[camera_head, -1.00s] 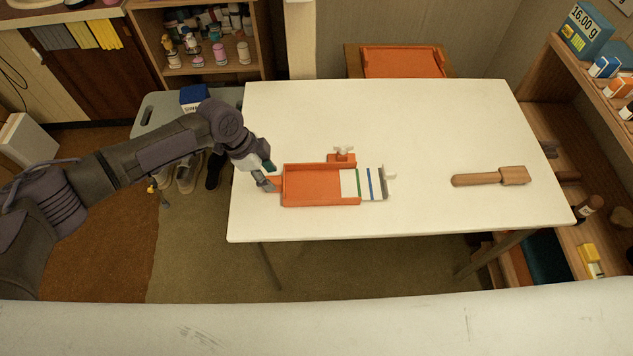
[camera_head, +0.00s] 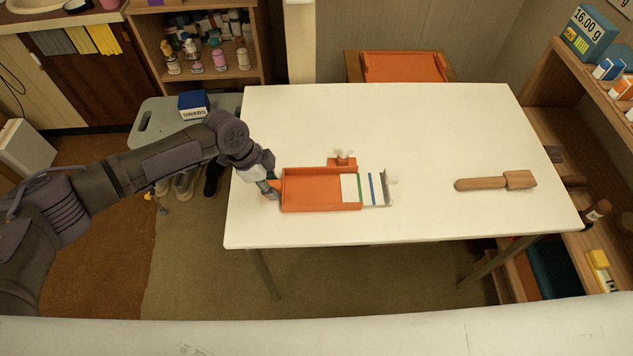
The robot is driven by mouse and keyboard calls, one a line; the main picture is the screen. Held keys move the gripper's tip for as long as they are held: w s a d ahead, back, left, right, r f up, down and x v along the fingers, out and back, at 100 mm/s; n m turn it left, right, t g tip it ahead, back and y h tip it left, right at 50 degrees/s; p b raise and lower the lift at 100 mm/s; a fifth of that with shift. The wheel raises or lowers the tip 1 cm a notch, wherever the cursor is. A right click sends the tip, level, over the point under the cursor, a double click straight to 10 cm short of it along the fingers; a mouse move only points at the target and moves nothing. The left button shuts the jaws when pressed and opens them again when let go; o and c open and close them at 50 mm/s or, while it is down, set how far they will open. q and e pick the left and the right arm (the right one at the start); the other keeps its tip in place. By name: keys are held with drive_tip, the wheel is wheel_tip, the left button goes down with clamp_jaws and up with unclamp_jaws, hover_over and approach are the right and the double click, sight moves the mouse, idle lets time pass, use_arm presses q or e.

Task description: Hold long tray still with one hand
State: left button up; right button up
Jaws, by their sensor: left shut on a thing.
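The long orange tray (camera_head: 310,190) lies flat on the white table (camera_head: 430,125), left of its middle. White, green and blue-edged slabs (camera_head: 365,189) stand at its right end, with a grey end piece beside them. A small orange block with a pale knob (camera_head: 342,161) sits on its far side. My left gripper (camera_head: 272,188) is at the tray's left end, low over the table, and is shut on that end. Its fingertips are small and partly hidden. My right gripper is not in view.

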use_arm(q)
clamp_jaws()
drive_tip(key=shift+s+f, duration=0.2)
drive_tip(key=shift+f, duration=0.05)
idle(0.8)
